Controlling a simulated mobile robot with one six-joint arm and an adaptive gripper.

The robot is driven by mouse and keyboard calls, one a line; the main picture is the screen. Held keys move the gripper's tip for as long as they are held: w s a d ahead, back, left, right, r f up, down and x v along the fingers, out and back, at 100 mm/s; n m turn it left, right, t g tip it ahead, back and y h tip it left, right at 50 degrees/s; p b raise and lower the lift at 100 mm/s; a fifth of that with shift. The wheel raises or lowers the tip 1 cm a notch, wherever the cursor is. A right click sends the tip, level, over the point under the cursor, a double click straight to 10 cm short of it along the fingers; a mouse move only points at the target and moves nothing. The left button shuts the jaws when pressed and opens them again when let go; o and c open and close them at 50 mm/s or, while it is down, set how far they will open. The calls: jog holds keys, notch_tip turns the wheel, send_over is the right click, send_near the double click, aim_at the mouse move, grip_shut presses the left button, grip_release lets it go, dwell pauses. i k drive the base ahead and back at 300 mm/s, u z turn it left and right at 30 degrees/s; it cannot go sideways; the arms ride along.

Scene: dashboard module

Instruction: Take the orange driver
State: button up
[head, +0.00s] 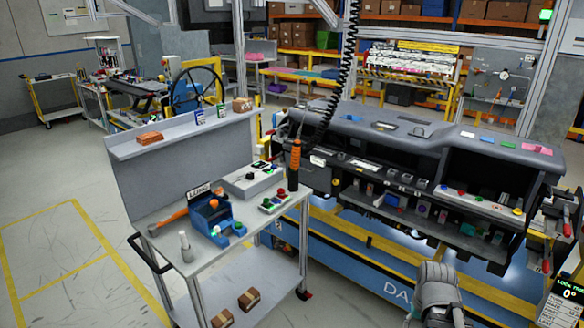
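The orange driver (294,163) hangs upright from a black coiled cable, between the grey cart and the dashboard. Its body is orange in the middle with a dark lower end. My gripper (436,272) is low at the right, in front of the dashboard module (395,128). It is well apart from the driver, to the right of it and lower in the picture. I see it from behind, so its fingers are not clear and I cannot tell if they are apart.
The grey cart (160,232) holds a blue block (208,214), a tool with an orange handle (172,216) and a button box (272,203). The coiled cable (338,75) runs up out of view. Open floor (60,255) lies left of the cart.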

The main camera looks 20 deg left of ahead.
aim_at(296, 151)
jog(key=k, duration=0.2)
jog(key=u, duration=1.45)
jog(key=i, duration=1)
jog(key=u, duration=0.05)
